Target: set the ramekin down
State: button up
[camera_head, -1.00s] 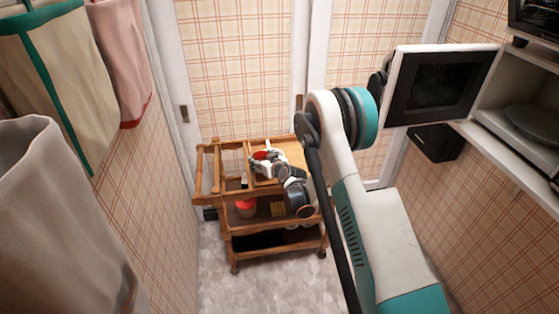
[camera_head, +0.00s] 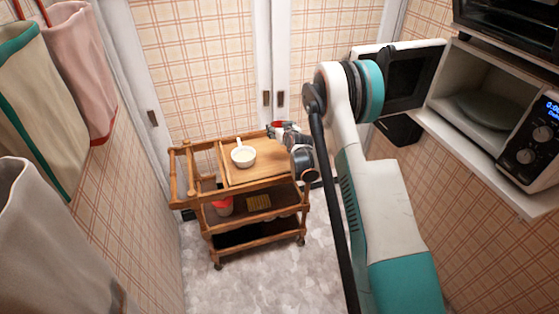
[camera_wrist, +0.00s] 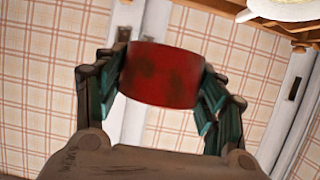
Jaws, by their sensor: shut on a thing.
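The ramekin (camera_wrist: 163,75) is red with dark patches, and my gripper (camera_wrist: 163,88) is shut on its sides in the wrist view. In the head view, my gripper (camera_head: 284,127) is at the back right of the wooden trolley (camera_head: 250,178), beyond its top board, with a bit of red showing at the fingers. My own arm and wrist hide part of that area. I cannot tell the height of the ramekin above the trolley or floor.
A white handled bowl (camera_head: 243,156) stands on the trolley's top board; it also shows in the wrist view (camera_wrist: 284,9). A red and white container (camera_head: 222,206) is on the middle shelf. An open microwave (camera_head: 480,105) is at the right. Cloths hang at the left.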

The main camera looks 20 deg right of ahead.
aim_at(280, 163)
notch_tip(280, 163, down, 16)
jog(key=b, duration=0.5)
jog(key=shift+f, duration=0.1)
jog(key=o, duration=0.9)
jog(key=shift+f, duration=0.1)
